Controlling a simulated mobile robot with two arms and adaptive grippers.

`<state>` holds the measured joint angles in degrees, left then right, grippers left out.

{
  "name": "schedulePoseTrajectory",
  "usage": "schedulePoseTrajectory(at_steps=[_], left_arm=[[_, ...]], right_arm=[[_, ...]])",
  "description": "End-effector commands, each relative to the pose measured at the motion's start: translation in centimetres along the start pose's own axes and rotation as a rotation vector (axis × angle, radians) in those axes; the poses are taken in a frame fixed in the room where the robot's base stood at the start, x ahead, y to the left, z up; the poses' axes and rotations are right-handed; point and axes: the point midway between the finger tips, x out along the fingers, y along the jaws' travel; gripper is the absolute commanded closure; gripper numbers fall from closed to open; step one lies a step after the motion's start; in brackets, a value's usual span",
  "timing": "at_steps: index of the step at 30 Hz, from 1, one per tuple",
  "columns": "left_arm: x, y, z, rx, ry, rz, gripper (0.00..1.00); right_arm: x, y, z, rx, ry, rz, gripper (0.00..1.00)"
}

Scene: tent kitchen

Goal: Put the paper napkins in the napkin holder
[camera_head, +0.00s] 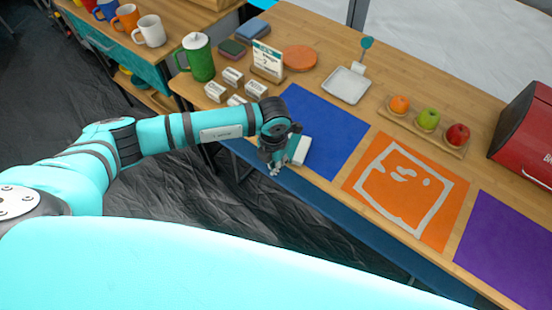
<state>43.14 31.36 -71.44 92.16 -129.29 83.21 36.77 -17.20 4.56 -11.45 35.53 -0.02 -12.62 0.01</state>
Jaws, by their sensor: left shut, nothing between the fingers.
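My left gripper (275,170) is shut and empty, pointing down at the front edge of the table by the blue mat. A small white block with a teal side (301,149) shows just right of the gripper; I cannot tell whether it is a napkin stack or part of my wrist. A shallow white square tray (346,86), seemingly the napkin holder, stands behind the blue mat, with a teal-topped post (366,44) at its back. It looks empty. No paper napkins can be made out for certain. My right gripper is not in view.
The blue mat (322,125), orange mat with a white pattern (432,205) and purple mat (510,245) line the front. A fruit tray (455,150), red bin (528,135), green jug (197,60), card stand (268,72) and several small boxes (233,77) surround them.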

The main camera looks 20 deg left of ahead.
Motion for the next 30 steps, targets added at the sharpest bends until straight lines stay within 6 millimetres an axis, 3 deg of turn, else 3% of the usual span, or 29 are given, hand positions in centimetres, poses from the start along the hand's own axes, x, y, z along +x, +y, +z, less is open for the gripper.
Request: schedulePoseTrajectory(at_steps=[17, 30], left_arm=[[0.2, 0.0, 1.4, 0.000, -0.001, -0.001, 1.00], [0.4, 0.0, 7.4, 0.000, -0.003, 0.000, 1.00]], right_arm=[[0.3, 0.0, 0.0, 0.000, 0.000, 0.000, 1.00], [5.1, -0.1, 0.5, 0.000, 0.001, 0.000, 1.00]])
